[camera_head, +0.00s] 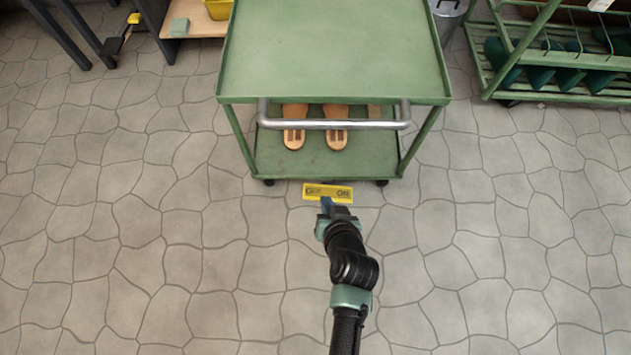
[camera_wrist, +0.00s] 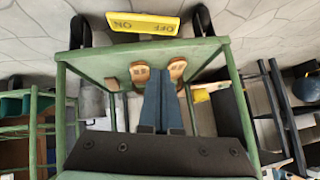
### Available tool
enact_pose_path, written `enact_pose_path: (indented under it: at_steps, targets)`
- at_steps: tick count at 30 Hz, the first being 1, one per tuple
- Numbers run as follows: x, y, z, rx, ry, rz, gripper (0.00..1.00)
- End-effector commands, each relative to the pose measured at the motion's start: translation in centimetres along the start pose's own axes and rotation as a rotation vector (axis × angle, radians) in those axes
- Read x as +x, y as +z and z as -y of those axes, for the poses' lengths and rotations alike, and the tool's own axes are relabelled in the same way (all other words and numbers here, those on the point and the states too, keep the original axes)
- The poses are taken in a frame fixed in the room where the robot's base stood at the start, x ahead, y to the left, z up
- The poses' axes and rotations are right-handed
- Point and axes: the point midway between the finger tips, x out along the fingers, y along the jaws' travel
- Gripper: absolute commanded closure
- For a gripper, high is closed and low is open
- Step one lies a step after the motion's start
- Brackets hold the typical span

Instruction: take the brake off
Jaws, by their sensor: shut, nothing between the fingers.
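The brake is a yellow bar pedal (camera_head: 343,193) low at the front of the green cart (camera_head: 335,45), with OFF on its left half and ON on its right half. The yellow pedal also shows upside down at the top of the wrist view (camera_wrist: 130,22), between two black casters. My gripper (camera_head: 326,203) is at the pedal's near edge, by its middle, towards the OFF side. In the wrist view my gripper (camera_wrist: 160,75) has its blue fingers together with nothing between them. I cannot tell whether the fingertips touch the pedal, or which half is pressed.
A metal handle (camera_head: 333,124) crosses the cart's front above the lower shelf (camera_head: 317,165), where tan sandal-like pieces (camera_head: 337,138) lie. A green rack (camera_head: 505,75) stands at the right, a wooden bench (camera_head: 190,18) at the back left. The stone floor around the cart's front is clear.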

Motion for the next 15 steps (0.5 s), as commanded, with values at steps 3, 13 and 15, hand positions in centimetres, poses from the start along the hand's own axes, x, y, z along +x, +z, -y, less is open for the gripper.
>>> enact_pose_path:
  at_steps: [3, 13, 15]
  targets:
    - [0.0, 0.0, 0.0, 0.000, 0.000, -0.001, 1.00]
    - [3.2, 0.2, -0.1, -0.001, -0.001, -0.002, 1.00]
    - [4.6, 0.3, -0.1, -0.001, -0.002, -0.003, 1.00]
